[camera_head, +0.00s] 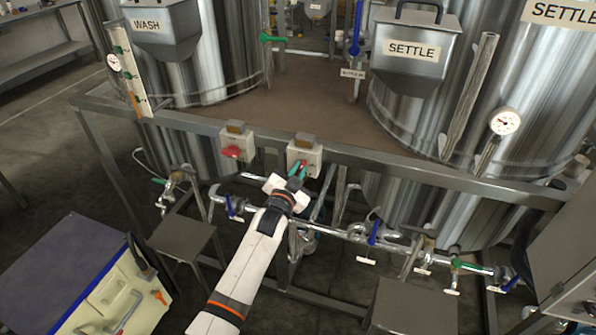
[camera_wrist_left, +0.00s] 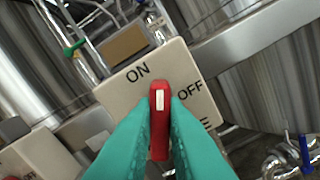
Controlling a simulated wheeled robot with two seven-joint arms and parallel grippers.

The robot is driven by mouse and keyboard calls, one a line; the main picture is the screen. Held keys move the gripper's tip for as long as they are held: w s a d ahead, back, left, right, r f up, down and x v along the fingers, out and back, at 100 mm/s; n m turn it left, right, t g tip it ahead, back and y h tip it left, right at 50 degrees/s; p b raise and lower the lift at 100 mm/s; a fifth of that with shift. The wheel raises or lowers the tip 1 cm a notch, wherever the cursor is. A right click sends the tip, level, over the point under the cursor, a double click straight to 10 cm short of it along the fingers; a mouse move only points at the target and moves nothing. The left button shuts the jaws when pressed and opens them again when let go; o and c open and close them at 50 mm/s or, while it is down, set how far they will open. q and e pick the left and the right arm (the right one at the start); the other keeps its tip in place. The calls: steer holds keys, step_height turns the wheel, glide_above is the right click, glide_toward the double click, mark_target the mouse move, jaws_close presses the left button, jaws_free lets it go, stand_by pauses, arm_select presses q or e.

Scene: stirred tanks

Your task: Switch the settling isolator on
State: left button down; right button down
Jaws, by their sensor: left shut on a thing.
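The isolator (camera_head: 313,157) is a pale box on the front rail, the right one of two. In the left wrist view the box (camera_wrist_left: 118,100) shows the words ON and OFF, and below them a letter E, the rest of that word hidden. Its red handle (camera_wrist_left: 160,90) has a white mark and its marked end points between ON and OFF. My left gripper (camera_head: 298,172) is shut on this handle, with its teal fingers (camera_wrist_left: 160,140) on both sides of it. My right gripper is not in view.
A second isolator (camera_head: 240,143) with a red handle (camera_head: 231,152) sits just left on the same rail (camera_head: 400,166). Behind are the WASH hopper (camera_head: 165,35) and SETTLE hopper (camera_head: 410,58) on steel tanks. Pipes with valves (camera_head: 374,232) run below.

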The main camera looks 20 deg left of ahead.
arm_select(q)
steer(key=shift+a+n+p, duration=0.1)
steer(key=shift+n+p, duration=0.3)
steer(key=shift+n, duration=2.6)
steer(key=c, duration=1.5)
jaws_free()
steer(key=shift+o, duration=0.2)
steer(key=s+b, duration=0.1)
steer(key=s, duration=1.1)
steer(key=shift+a, duration=0.2)
